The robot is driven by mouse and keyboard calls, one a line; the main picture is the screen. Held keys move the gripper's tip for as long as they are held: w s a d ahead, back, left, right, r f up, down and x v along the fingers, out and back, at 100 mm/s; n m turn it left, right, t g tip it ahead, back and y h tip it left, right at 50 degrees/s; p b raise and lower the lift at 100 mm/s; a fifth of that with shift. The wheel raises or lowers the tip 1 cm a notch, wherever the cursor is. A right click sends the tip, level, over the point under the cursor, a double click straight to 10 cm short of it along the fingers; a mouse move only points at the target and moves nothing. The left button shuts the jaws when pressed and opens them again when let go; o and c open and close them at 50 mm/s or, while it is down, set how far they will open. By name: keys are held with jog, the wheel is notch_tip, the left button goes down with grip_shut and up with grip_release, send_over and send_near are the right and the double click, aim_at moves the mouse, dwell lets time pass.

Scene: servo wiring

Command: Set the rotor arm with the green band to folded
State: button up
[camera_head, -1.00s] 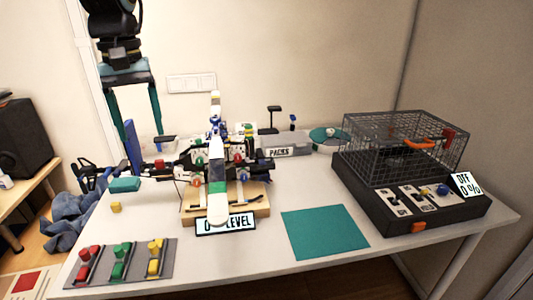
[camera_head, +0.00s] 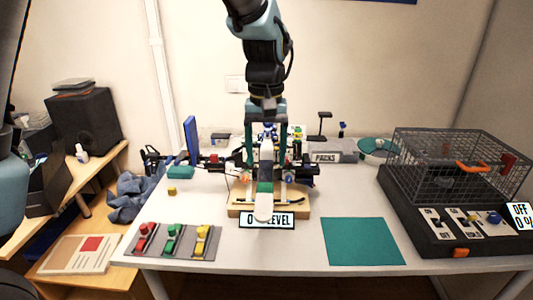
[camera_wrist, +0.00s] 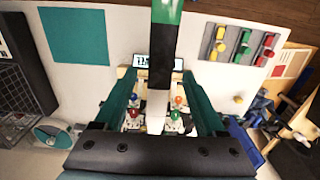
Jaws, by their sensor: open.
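The rotor arm with the green band (camera_head: 264,187) is a long white arm that extends toward the front of the drone (camera_head: 300,172), over its wooden stand (camera_head: 297,200). Its rounded white tip overlaps the "LEVEL" sign (camera_head: 283,221). In the wrist view the green-banded arm (camera_wrist: 167,12) runs between my fingers, with a black section below the green. My gripper (camera_head: 266,163) is open, pointing down, with one finger on each side of the arm. In the wrist view my gripper (camera_wrist: 160,76) shows gaps beside the arm. The drone's centre is partly hidden behind my gripper.
A grey panel with red, green and yellow switches (camera_head: 172,241) lies front left. A teal mat (camera_head: 361,241) lies front right. A wire cage (camera_head: 455,155) on a black base with an "OFF 0%" display (camera_head: 522,216) stands right. A "PACKS" box (camera_head: 330,157) is behind.

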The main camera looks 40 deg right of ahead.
jog(key=shift+f, duration=0.5)
grip_shut()
dwell(0.3)
dwell(0.8)
